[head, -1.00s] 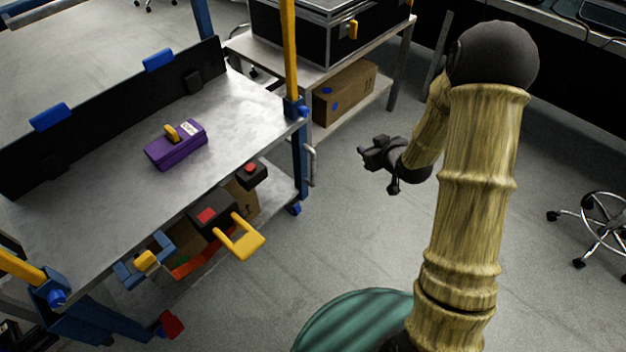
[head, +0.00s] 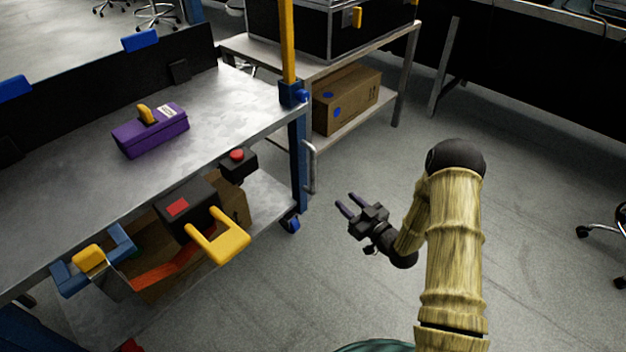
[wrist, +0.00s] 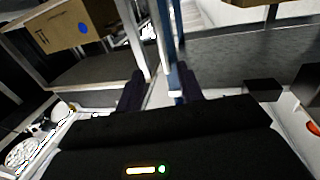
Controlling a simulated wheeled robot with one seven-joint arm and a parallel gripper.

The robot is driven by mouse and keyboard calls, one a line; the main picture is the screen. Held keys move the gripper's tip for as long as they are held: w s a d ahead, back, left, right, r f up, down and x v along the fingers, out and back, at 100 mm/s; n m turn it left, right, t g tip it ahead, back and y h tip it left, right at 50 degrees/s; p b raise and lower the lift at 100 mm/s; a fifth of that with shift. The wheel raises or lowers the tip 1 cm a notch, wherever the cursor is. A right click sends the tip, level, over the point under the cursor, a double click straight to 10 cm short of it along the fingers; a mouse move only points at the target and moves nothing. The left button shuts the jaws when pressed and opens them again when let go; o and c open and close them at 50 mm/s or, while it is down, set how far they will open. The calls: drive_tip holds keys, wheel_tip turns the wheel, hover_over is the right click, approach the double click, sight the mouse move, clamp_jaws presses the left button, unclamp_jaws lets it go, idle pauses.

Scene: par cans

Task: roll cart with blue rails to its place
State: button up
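The cart with blue rails (head: 230,105) stands at the left in the head view, with a grey metal top, blue corner posts and a yellow upright. A blue caster (head: 291,222) shows under its near right corner. A grey bar handle (head: 311,168) stands on its right side. My gripper (head: 346,203) is right of and a little below this handle in the picture, fingers pointing left, open and apart from it. In the wrist view, the two dark fingers (wrist: 159,88) are spread, with a blue post (wrist: 171,50) beyond them. Nothing is clearly held.
A purple box (head: 151,130) lies on the cart's top. A yellow-handled tool (head: 222,240) and other items sit on or beside its lower shelf. A grey table (head: 330,65) with a cardboard box (head: 346,99) below stands behind. Open floor (head: 540,260) lies right, with a wheeled chair at the edge.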

sight(315, 172)
drive_tip(key=shift+r, duration=0.1)
drive_tip(key=b+x, duration=0.7)
drive_tip(key=x, duration=0.9)
drive_tip(key=shift+w+a+b, duration=0.15)
drive_tip(key=shift+b, duration=0.15)
drive_tip(key=shift+w+a, duration=0.3)
drive_tip(key=shift+w, duration=0.1)
clamp_jaws()
